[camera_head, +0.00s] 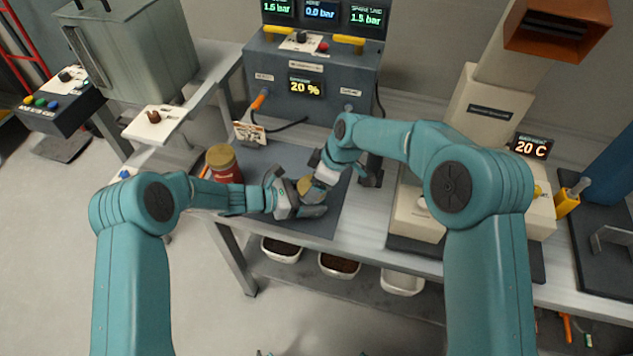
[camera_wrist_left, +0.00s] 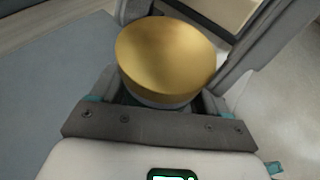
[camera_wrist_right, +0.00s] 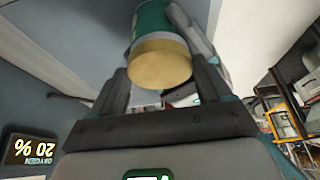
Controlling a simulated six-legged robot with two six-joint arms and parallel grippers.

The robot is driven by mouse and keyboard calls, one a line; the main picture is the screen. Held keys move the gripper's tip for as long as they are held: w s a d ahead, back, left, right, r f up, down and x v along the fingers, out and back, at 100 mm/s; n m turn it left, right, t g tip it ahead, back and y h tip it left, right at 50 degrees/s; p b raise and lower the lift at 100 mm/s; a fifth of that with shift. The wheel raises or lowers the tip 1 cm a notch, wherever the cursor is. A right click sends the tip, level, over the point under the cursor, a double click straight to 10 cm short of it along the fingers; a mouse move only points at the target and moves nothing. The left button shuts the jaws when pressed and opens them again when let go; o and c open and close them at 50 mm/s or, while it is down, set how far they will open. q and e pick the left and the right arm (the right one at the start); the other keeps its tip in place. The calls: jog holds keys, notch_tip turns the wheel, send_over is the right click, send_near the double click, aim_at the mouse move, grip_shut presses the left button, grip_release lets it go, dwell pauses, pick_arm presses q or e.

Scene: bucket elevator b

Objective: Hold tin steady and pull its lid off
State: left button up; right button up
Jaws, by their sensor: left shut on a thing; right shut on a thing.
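The tin has a green body (camera_wrist_right: 152,20) and a gold lid (camera_wrist_right: 160,64), both clear in the right wrist view. The lid also shows in the head view (camera_head: 304,186) and, from above, in the left wrist view (camera_wrist_left: 165,52). My left gripper (camera_head: 300,203) is shut on the tin's body below the lid; its fingers hide most of the body. My right gripper (camera_head: 314,182) is shut on the lid, with a finger on each side of it. The lid sits at the end of the tin, in line with it. I cannot tell whether there is a gap between them.
A red jar with a gold lid (camera_head: 222,162) stands left of my left gripper on the dark mat (camera_head: 265,158). A small sign (camera_head: 249,133) and a control box (camera_head: 310,90) stand behind. A pale machine (camera_head: 480,105) is at the right. White bins (camera_head: 338,265) sit below the table.

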pick_arm(q)
jog(key=shift+s+f, duration=0.2)
jog(key=shift+f, duration=0.2)
pick_arm(e)
jog(key=shift+r, duration=0.9)
jog(key=shift+r, duration=2)
pick_arm(q)
jog(key=o, duration=1.3)
jog(key=shift+o, duration=0.9)
jog(key=shift+w+r, duration=0.1)
jog(key=shift+w, duration=0.1)
pick_arm(e)
jog(key=shift+w+f, duration=0.15)
